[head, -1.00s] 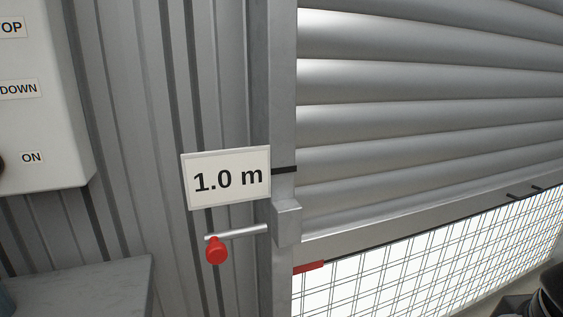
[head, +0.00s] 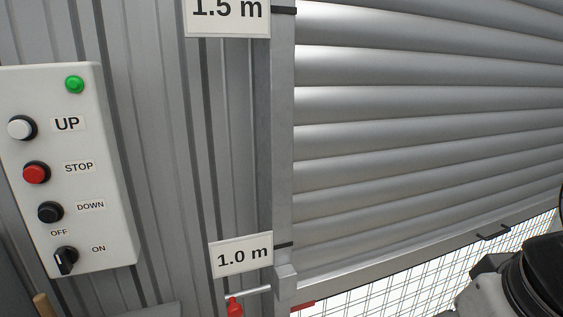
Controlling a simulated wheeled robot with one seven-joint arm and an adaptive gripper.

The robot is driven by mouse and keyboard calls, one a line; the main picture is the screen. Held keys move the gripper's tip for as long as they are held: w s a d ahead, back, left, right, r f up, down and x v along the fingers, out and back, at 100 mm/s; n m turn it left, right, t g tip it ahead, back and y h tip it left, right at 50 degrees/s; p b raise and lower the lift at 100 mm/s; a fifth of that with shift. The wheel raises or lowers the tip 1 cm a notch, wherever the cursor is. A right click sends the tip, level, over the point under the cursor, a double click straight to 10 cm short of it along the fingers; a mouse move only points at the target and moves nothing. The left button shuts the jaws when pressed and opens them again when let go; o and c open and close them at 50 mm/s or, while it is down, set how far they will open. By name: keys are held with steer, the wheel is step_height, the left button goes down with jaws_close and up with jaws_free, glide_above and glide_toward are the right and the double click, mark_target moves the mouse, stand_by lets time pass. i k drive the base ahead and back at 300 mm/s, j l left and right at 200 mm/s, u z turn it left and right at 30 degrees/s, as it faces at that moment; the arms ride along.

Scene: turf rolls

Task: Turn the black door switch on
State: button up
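The black door switch (head: 66,261) is a rotary knob low on the white control box (head: 118,215) at the left of the head view. An OFF label (head: 59,232) is above it and an ON label (head: 98,249) is to its right. The knob looks tilted, and I cannot tell for sure which label it points to. A green lamp (head: 74,84) at the top of the box looks bright. Part of my arm shows at the lower right, well away from the box. My gripper is not in view.
The box also has a white UP button (head: 21,128), a red STOP button (head: 36,172) and a black DOWN button (head: 49,212). A ribbed roller door (head: 430,130) stands at the right, with mesh below. A red-knobbed lever (head: 235,307) sticks out beside the door frame.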

mark_target(65, 256)
steer(key=u, duration=1.35)
